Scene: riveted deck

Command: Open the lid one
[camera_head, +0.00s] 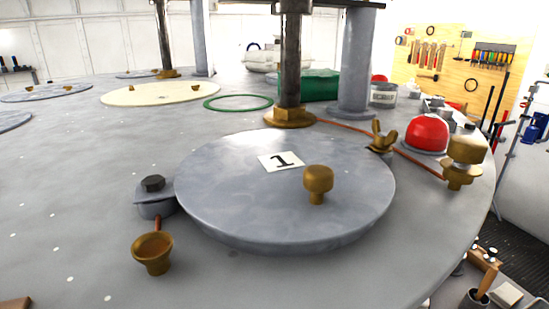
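Lid one is a round grey metal disc (240,195) with a white label (281,161) reading "1". It lies flat on the grey deck in the middle of the head view and looks closed. A brass knob (318,180) stands on its right part. A dark bolt on a grey base (154,196) sits at its left edge. A brass wing-shaped fitting (381,139) is at its right edge. My gripper is not in view.
A brass cup-shaped fitting (153,253) stands front left. A dark post with a brass foot (288,80) rises behind the lid. A red dome (427,134) and a brass fitting (464,160) stand right, near the deck's edge. A cream disc (160,94) lies back left. The left deck is mostly clear.

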